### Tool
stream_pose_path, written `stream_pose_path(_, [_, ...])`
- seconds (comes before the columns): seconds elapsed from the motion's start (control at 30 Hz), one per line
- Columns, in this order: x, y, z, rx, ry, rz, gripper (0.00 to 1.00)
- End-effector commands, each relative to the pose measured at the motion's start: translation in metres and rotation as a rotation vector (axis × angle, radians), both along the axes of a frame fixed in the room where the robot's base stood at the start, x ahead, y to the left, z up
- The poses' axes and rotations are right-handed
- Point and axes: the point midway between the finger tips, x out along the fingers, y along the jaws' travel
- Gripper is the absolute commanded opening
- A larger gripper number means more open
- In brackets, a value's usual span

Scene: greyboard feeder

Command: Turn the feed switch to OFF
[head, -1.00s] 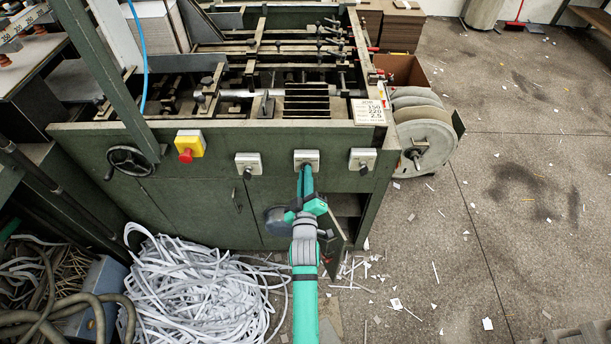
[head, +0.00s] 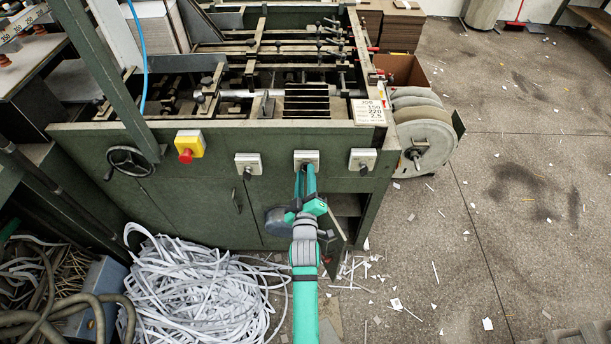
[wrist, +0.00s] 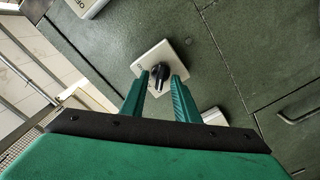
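Three light switch plates with dark knobs are on the green machine front: a left one (head: 249,163), a middle one (head: 306,157) and a right one (head: 362,160). My gripper (head: 306,172) is at the middle plate and hides its knob in the head view. In the wrist view the black knob (wrist: 160,74) stands out from its plate (wrist: 152,62) between my two green fingertips (wrist: 161,78). The fingers are apart, one on each side, with small gaps to the knob. The plate's lettering is mostly hidden or too small to read.
A yellow box with a red button (head: 190,144) and a black handwheel (head: 131,162) are left on the same front. A cabinet door (head: 336,243) hangs open below my arm. White strips (head: 205,290) are heaped on the floor at left.

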Motion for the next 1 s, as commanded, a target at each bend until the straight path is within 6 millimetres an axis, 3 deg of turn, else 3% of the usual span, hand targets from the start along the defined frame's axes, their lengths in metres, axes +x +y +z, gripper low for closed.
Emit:
stream_pose_path(0.17, [-0.017,0.000,-0.001,-0.001,0.001,0.000,0.28])
stream_pose_path(0.6, [-0.089,-0.001,-0.001,-0.001,0.001,-0.001,0.28])
stream_pose_path(0.8, [-0.104,0.000,0.000,0.000,-0.001,-0.001,0.28])
stream_pose_path(1.0, [-0.107,0.000,0.000,0.000,-0.001,-0.001,0.28])
